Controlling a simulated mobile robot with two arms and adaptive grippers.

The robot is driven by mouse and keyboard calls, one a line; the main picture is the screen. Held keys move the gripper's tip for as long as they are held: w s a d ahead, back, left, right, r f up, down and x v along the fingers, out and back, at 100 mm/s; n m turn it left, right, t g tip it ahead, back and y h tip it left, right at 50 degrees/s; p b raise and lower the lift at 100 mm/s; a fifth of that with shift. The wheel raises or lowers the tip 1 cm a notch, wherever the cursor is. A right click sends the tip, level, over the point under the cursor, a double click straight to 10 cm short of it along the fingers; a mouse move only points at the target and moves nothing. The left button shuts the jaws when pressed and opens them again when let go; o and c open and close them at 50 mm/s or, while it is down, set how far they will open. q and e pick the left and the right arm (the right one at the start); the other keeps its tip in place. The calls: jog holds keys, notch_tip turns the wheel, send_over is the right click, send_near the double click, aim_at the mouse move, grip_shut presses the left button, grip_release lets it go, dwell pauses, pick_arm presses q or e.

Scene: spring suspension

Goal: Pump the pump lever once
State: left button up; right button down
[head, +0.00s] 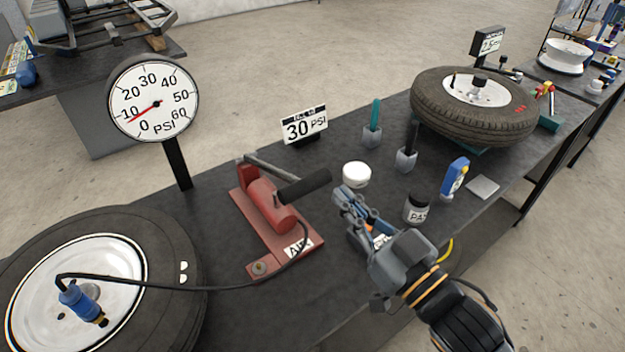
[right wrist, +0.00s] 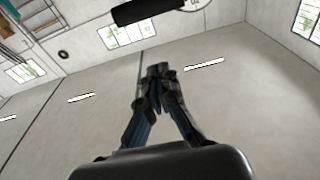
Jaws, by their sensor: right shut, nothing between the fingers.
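The red pump (head: 268,205) stands on its red base plate on the dark bench. Its lever, a grey bar with a black grip (head: 305,187), slants from the back left down to the right, and the grip sits above and right of the red cylinder. In the right wrist view the black grip (right wrist: 150,12) shows at the top edge. My right gripper (head: 345,197) is shut and empty, just right of the grip and apart from it. In the right wrist view its fingertips (right wrist: 157,72) meet below the grip. My left gripper is not in view.
A gauge (head: 153,98) on a post reads near 10 PSI. A black hose joins the pump to the tyre (head: 170,250) at left. A 30 PSI sign (head: 304,126), white-lidded jar (head: 356,174), paste jar (head: 417,208) and second tyre (head: 440,110) stand nearby.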

jog(key=p+x, duration=0.3)
jog(key=x, duration=0.7)
jog(key=f, duration=0.4)
jog(key=shift+s+d, duration=0.2)
jog(key=shift+s, duration=0.15)
